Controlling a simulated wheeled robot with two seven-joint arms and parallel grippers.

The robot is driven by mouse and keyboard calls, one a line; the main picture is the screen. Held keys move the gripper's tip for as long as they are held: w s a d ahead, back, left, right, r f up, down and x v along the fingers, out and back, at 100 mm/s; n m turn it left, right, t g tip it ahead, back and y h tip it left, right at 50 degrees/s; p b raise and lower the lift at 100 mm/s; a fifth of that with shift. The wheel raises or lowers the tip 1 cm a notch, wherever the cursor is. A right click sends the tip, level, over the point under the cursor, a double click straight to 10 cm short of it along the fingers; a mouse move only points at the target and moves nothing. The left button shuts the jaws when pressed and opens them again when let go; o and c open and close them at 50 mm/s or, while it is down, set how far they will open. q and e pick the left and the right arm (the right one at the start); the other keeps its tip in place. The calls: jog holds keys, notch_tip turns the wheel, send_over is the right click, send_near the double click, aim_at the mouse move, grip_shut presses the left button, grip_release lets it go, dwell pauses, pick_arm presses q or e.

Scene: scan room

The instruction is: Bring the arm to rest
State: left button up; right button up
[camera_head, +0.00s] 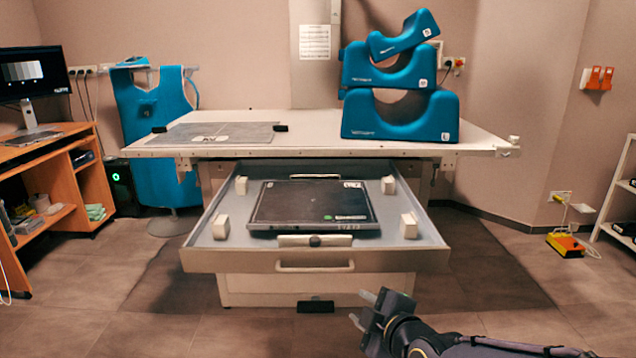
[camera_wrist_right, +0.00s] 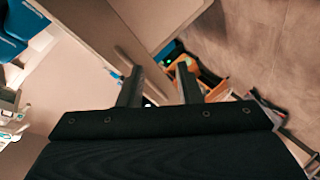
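My right gripper (camera_head: 362,309) is at the lower right of centre in the head view, in front of the table and lower than the open drawer (camera_head: 423,262). Its two fingers stand apart with nothing between them. The right wrist view shows the same open gripper (camera_wrist_right: 158,86), tilted against the room. The forearm comes in from the lower right edge. The gripper touches nothing that I can see. My left gripper and left arm are not in view.
The drawer holds a dark flat panel (camera_head: 290,206) and several pale blocks. Blue cushions (camera_head: 398,112) are stacked on the table (camera_head: 300,147). A wooden desk (camera_head: 60,205) stands at left, a white shelf (camera_head: 618,215) at right.

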jog(key=s+d+f+m+g+p, duration=0.1)
jog(key=s+d+m+g, duration=0.1)
jog(key=s+d+m, duration=0.5)
jog(key=s+d+f+m+g+h, duration=0.15)
jog(key=s+m, duration=0.35)
jog(key=s, duration=0.6)
jog(key=s+d+m+g+p, duration=0.1)
jog(key=s+d+m+g, duration=0.2)
jog(key=s+m, duration=0.4)
notch_tip(320, 180, up, 28)
jog(key=s+n+p, duration=0.1)
jog(key=p, duration=2.6)
jog(key=shift+f+n, duration=0.25)
jog(key=shift+n, duration=0.05)
